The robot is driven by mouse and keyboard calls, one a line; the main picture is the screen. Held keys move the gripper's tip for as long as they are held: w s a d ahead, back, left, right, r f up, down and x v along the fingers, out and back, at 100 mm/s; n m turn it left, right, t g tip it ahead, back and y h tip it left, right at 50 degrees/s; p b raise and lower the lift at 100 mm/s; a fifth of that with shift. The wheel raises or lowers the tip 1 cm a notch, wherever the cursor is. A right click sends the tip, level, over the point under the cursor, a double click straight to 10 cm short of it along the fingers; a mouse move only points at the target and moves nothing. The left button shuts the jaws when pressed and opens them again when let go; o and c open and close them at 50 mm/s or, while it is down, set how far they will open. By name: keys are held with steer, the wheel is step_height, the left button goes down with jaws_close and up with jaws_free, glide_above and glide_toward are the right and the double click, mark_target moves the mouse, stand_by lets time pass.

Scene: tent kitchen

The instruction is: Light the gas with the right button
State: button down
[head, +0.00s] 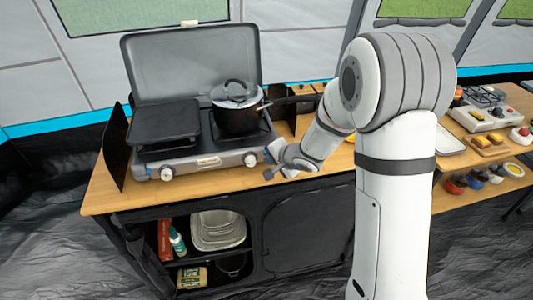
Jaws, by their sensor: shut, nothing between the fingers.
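The gas stove (205,165) stands on the wooden counter with its grey lid (190,62) raised behind it. Its front panel has a left knob (167,174) and a right knob (250,159). A dark pot (237,120) with a clear lid sits on the right burner, its handle pointing right. A black griddle plate (165,122) covers the left burner. My gripper (269,164) is at the stove's front right corner, just right of the right knob. Its fingers look shut and empty. I cannot tell whether they touch the knob. No flame is visible.
The wooden counter (112,195) has a clear strip along its front. Black wind guards (115,146) flank the stove. Open shelves below hold stacked bowls (217,230) and bottles. At right, another table holds a small burner (488,116), a tray and several small bowls.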

steer(key=shift+w, duration=0.25)
steer(key=shift+w+a+p, duration=0.15)
steer(key=shift+w+p, duration=0.25)
steer(key=shift+p, duration=0.3)
stand_by(0.5)
steer(key=shift+s, duration=0.15)
steer(key=shift+s+d, duration=0.25)
steer(key=shift+s, duration=0.4)
steer(key=s, duration=0.2)
steer(key=s+d, duration=0.1)
steer(key=s, duration=0.1)
steer(key=shift+s+d, duration=0.15)
steer(key=shift+s, duration=0.25)
steer(key=shift+d, duration=0.1)
stand_by(0.5)
